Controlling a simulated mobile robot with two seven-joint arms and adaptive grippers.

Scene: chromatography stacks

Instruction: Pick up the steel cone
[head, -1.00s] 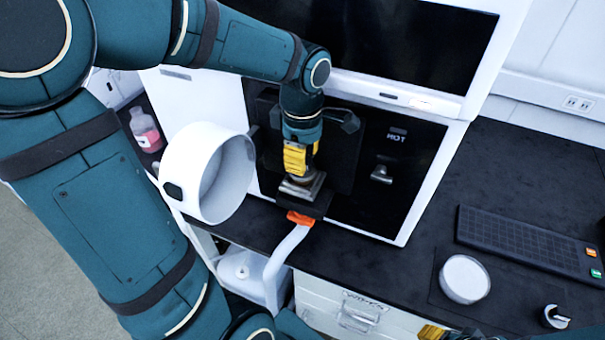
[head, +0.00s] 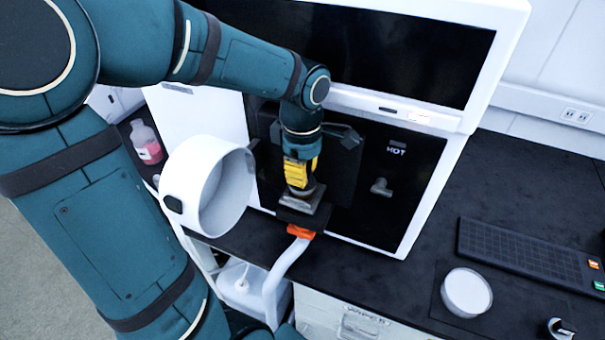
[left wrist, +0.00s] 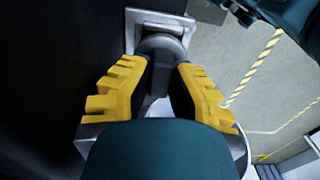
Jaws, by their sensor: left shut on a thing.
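The steel cone (left wrist: 163,44) shows as a rounded grey metal piece between the yellow fingertips in the left wrist view. My left gripper (head: 302,190) is in front of the black face of the white instrument and is shut on it. The cone is at a square metal mount (left wrist: 138,30); I cannot tell whether it is still seated there. In the head view the fingers mostly hide the cone. The metal block of the mount also shows there below the fingers (head: 303,205). My right gripper is not in view.
A white round open housing (head: 238,190) stands out left of the gripper. An orange collar (head: 301,232) and white hose (head: 283,270) hang below. A knob (head: 381,187) is right. The black bench holds a white dish (head: 466,292) and keyboard (head: 530,255).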

